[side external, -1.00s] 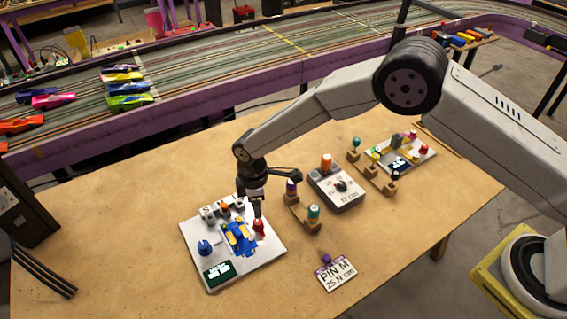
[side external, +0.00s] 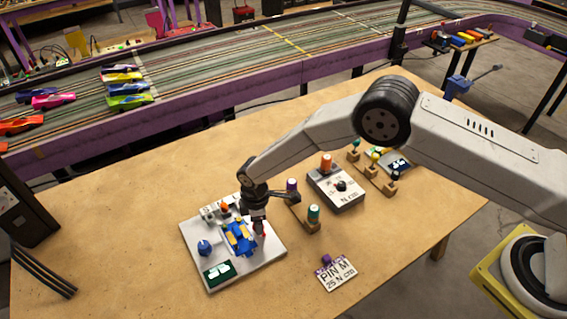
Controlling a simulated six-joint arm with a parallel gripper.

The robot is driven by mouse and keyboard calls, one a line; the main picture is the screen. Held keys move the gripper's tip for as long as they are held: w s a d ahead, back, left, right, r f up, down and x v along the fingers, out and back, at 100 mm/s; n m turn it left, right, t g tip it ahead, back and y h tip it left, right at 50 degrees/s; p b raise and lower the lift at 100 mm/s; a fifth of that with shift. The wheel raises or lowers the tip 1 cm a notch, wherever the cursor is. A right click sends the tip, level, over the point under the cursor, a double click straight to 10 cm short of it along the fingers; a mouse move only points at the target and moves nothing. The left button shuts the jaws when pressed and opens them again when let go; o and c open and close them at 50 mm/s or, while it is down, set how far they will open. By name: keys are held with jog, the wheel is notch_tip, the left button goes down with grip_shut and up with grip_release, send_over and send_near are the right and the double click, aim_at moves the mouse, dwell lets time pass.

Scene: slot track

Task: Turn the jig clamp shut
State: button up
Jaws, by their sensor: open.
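The jig is a light grey plate (side external: 258,265) on the wooden table. It carries a blue and yellow part (side external: 239,238), a blue knob (side external: 204,248) at its left and a dark green label (side external: 219,271) at its front. The red clamp knob (side external: 258,228) stands at the right of the blue part. My gripper (side external: 259,231) is open and points down at the red knob, with its fingertips around or just beside it. The fingers hide most of the knob, so contact cannot be told.
A grey box with a dial (side external: 336,192) and wooden stands with coloured knobs (side external: 314,217) are right of the jig. A sign reading "PIN M 25 N cm" (side external: 336,273) lies in front. A second plate (side external: 400,165) is partly behind my arm.

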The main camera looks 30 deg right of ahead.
grip_shut()
jog(key=shift+m, duration=0.4)
dwell(0.8)
jog(key=m, duration=0.7)
jog(key=shift+m, duration=0.4)
jog(key=m, duration=0.4)
jog(key=shift+m, duration=0.3)
jog(key=shift+s+m, duration=0.1)
jog(key=shift+m, duration=1.7)
